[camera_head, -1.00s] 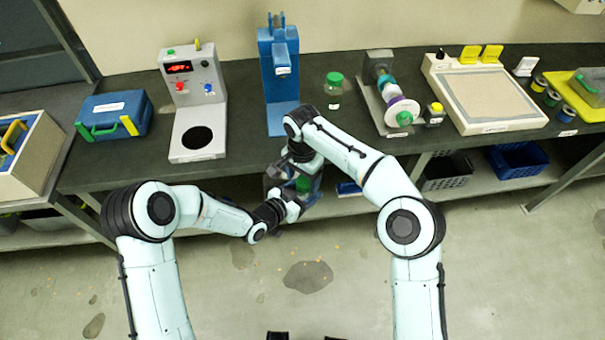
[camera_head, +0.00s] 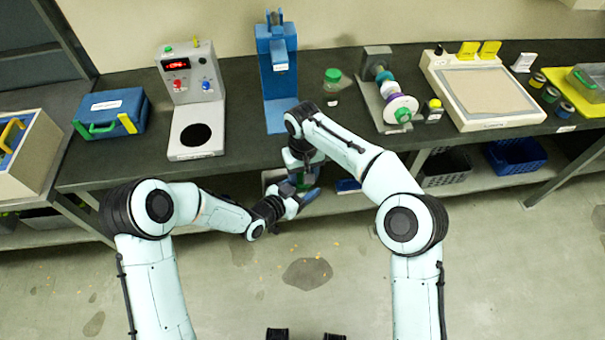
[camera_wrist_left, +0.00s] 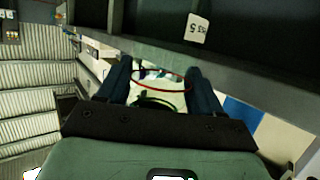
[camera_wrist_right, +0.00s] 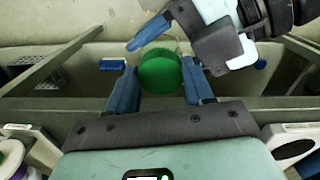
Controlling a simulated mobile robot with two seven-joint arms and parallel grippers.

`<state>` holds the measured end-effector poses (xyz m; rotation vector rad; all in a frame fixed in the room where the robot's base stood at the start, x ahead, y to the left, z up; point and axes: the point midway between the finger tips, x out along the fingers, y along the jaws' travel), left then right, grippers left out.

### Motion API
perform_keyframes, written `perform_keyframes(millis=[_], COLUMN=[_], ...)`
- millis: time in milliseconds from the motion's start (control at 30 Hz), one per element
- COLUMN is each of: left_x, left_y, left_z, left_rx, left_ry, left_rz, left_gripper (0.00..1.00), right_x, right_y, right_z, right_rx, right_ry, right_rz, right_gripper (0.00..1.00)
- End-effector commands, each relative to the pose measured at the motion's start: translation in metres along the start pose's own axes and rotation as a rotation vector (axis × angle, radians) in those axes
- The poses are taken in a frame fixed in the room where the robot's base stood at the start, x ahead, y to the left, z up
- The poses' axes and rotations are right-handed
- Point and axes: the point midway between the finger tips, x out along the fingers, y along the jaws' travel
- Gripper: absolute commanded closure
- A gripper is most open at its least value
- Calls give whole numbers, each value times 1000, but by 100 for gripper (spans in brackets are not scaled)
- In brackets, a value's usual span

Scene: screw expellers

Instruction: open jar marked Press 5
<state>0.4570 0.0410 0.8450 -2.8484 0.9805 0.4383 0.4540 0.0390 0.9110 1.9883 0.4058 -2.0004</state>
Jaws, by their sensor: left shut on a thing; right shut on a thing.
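A jar with a round green lid (camera_wrist_right: 160,72) is held in the air in front of the bench. In the right wrist view the lid sits between the blue fingers of my right gripper (camera_wrist_right: 160,82), which is shut on it. My left gripper (camera_wrist_left: 162,84) is shut on the clear jar body (camera_wrist_left: 160,92), where a red and a green rim show between its fingers. A left finger (camera_wrist_right: 150,33) also shows beyond the lid in the right wrist view. In the head view both grippers meet at the bench's front edge and mostly hide the jar. I cannot tell whether lid and body are apart.
Another green-lidded jar (camera_head: 333,75) stands on the bench (camera_head: 240,95). Around it are a blue press (camera_head: 278,70), a grey device with a red display (camera_head: 190,85) and a wheeled machine (camera_head: 397,100). A white label ending in 5 (camera_wrist_left: 197,28) shows in the left wrist view.

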Motion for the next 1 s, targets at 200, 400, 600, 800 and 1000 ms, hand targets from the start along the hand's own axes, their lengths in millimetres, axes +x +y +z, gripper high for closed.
perform_keyframes(millis=[200,400,600,800,1000], left_x=[2,2,2,2,2], left_y=[10,10,10,10,10], left_z=[-1,-1,-1,-1,-1], left_rx=[6,6,6,6,6], left_ry=[2,2,1,2,2], left_rz=[23,23,23,23,23], left_gripper=[100,100,100,100,100], right_x=[-3,-4,-4,-4,-4], right_y=[-4,-3,-3,-2,-2], right_z=[-2,-3,-4,-6,-8], right_rx=[-476,-911,-1348,-1787,-2227], right_ry=[18,22,25,27,30], right_rz=[-9,-8,-5,-2,5], right_gripper=[85,85,85,85,86])
